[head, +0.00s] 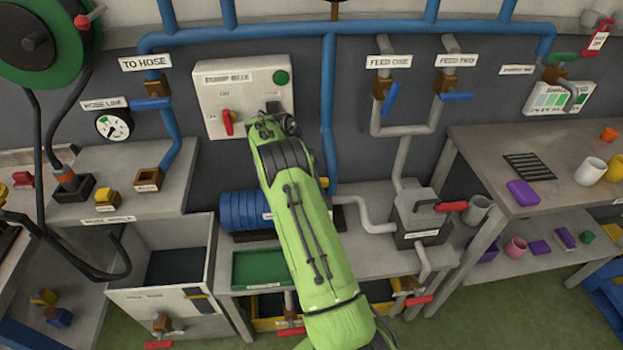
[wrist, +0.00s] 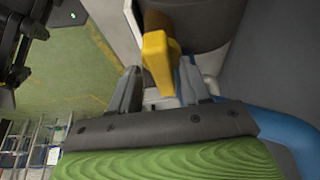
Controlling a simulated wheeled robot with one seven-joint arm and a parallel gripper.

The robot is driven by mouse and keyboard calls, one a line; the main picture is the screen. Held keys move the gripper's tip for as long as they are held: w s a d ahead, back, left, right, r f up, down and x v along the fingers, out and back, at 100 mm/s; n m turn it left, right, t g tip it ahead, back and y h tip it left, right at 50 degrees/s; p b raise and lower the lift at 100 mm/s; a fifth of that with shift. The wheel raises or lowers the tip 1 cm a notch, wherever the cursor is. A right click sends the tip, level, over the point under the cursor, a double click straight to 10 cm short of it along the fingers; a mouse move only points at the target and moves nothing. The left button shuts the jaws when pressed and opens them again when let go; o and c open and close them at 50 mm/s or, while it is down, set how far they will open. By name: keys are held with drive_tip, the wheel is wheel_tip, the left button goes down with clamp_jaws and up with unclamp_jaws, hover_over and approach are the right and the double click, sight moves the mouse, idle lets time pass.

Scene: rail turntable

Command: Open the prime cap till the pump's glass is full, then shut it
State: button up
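A yellow handle (wrist: 160,55) on a brown mount shows in the wrist view, beside a dark grey rounded body (wrist: 205,25). My gripper (wrist: 161,78) is open, its two fingers on either side of the handle's lower end, with gaps visible. Whether they touch it cannot be told. In the head view my green arm reaches over the bench to the panel, and the fingers are hidden. I cannot make out the prime cap or the glass level for certain.
A white panel box (head: 262,82) with a red switch (head: 228,120) hangs behind my arm. A blue motor (head: 240,212) sits left of my arm. Feed valves with blue handles (head: 457,97) are upper right. A side table (head: 500,150) with mugs stands at right.

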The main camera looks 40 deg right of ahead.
drive_tip(key=shift+w+d, duration=0.1)
drive_tip(key=shift+d, duration=0.05)
drive_tip(key=shift+r, duration=0.1)
drive_tip(key=p+v, duration=0.5)
drive_tip(key=v, duration=1)
drive_tip(key=shift+a+r, duration=0.2)
drive_tip(key=shift+w, duration=0.1)
